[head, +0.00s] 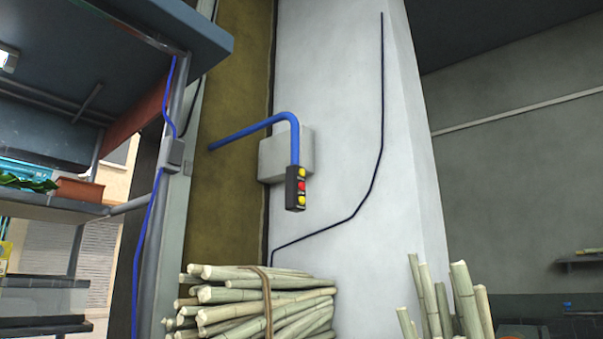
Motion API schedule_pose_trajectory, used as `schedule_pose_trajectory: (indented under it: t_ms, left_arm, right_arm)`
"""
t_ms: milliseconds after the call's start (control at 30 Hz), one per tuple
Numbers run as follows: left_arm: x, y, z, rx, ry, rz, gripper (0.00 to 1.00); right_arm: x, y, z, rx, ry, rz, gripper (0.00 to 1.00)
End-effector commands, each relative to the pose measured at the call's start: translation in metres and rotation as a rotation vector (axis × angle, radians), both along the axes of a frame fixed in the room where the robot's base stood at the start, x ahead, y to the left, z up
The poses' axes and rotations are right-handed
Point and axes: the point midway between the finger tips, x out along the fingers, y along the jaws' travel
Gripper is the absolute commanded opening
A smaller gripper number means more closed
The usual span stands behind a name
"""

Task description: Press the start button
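A dark control box (291,190) hangs at the lower end of a bent blue pipe (295,140) in front of a pale pillar. Its face carries a yellow button (302,173) at the top, a red button (302,186) in the middle and another yellow button (302,200) at the bottom. Any labels are too small to read, so I cannot tell which button is the start button. Neither of my grippers is in the head view, and nothing touches the control box.
A tied bundle of sugarcane (225,308) lies below the control box. More canes (470,300) stand upright at the lower right. A metal shelf frame (150,240) stands at the left. The space around the control box looks clear.

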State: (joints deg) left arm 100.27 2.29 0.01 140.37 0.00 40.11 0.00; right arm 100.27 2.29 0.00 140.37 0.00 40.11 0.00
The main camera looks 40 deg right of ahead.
Motion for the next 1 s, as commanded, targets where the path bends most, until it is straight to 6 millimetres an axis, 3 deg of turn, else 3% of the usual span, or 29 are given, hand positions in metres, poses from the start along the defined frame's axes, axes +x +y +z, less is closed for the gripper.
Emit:
schedule_pose_trajectory:
  t_ms: [133,367,1000]
  left_arm:
    - [0.0,0.0,0.0,0.0,0.0,0.0,0.4]
    - [0.0,0.0,0.0,0.0,0.0,0.0,0.4]
    - [0.0,0.0,0.0,0.0,0.0,0.0,0.4]
  right_arm:
    - [0.0,0.0,0.0,0.0,0.0,0.0,0.51]
    - [0.0,0.0,0.0,0.0,0.0,0.0,0.0]
    - [0.0,0.0,0.0,0.0,0.0,0.0,0.0]
